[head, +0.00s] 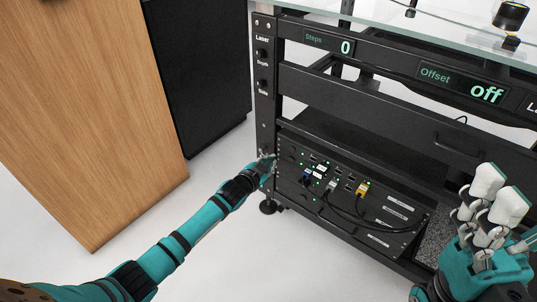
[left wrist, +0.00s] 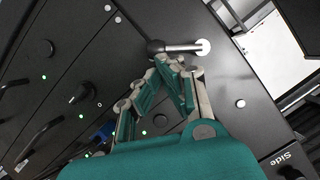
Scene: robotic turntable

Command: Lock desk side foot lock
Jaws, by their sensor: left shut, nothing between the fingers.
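A small metal lever with a black knob (left wrist: 182,48) sits on a dark panel in the left wrist view, with a round white plate at its right end. My left gripper (left wrist: 176,64) is shut and empty, its tips just below the lever near the knob; I cannot tell whether they touch it. In the head view my left gripper (head: 268,162) is at the left post of the black desk frame (head: 265,110), low down, and it hides the lever there. A "Side" label (left wrist: 284,158) shows at the lower right in the wrist view. My right gripper (head: 498,195) is raised, its fingertips apart.
A rack panel (head: 390,195) with cables and green lights lies right of my left gripper. A levelling foot (head: 269,207) stands on the floor below. A wooden cabinet (head: 85,90) and a black unit (head: 200,70) stand left. The pale floor between them and the desk is clear.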

